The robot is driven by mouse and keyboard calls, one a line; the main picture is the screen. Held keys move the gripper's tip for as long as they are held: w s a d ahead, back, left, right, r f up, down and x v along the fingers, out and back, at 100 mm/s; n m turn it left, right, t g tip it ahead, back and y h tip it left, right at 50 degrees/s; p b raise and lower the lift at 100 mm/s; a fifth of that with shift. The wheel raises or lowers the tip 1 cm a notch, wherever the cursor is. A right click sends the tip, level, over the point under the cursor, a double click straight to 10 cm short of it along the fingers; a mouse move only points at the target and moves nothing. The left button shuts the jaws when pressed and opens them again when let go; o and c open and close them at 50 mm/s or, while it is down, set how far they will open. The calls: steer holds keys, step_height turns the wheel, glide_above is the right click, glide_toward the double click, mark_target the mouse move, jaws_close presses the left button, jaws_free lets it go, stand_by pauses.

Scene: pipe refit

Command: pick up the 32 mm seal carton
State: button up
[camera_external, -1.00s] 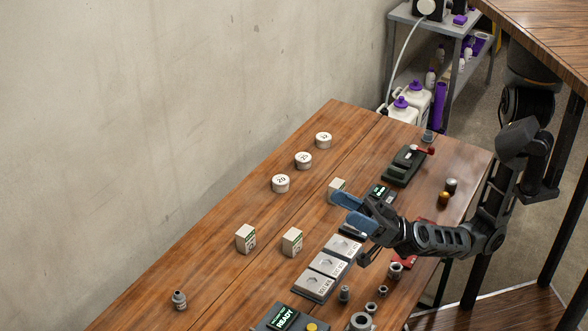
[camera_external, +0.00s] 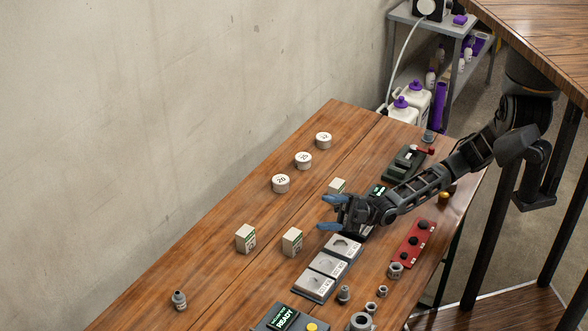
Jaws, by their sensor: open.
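Three small white cartons with green labels stand on the wooden bench: a left one (camera_external: 246,239), a middle one (camera_external: 292,242) and a far one (camera_external: 337,186). Their size print is too small to read, so I cannot tell which is the 32 mm seal carton. My gripper (camera_external: 328,212) is open and empty, its blue fingers pointing left. I see no contact with any carton.
Round white caps marked 20 (camera_external: 281,184), 25 (camera_external: 303,161) and 32 (camera_external: 324,140) stand along the wall side. Grey plates (camera_external: 328,264), a red strip (camera_external: 413,243), a dark green vise-like tool (camera_external: 404,162) and metal fittings (camera_external: 361,322) line the right side. The bench's left part is mostly clear.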

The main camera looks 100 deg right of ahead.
steer(key=s+d+r+n+g+y+b, duration=0.1)
steer(key=s+d+n+g+y+b, duration=0.2)
steer(key=d+n, duration=0.8)
steer(key=s+d+r+n+g+y+b, duration=0.2)
steer(key=s+d+n, duration=0.4)
steer(key=d, duration=1)
steer(key=n+g+b, duration=0.4)
steer(key=n+b, duration=0.4)
steer(key=n, duration=0.2)
glide_toward(334, 186)
steer(key=shift+w+a+f+y, duration=0.2)
steer(key=shift+w, duration=0.35)
steer(key=shift+w+a+f+y, duration=0.15)
steer(key=shift+w+a+y, duration=0.05)
steer(key=shift+w, duration=0.35)
steer(key=shift+x, duration=1.35)
steer(key=x, duration=0.1)
steer(key=p+x, duration=0.1)
steer(key=x, duration=0.2)
steer(key=shift+s+a, duration=0.2)
steer(key=shift+a, duration=0.15)
steer(key=shift+w+a, duration=0.3)
steer(key=c, duration=1.1)
steer(key=shift+o, duration=0.2)
steer(key=shift+r, duration=0.15)
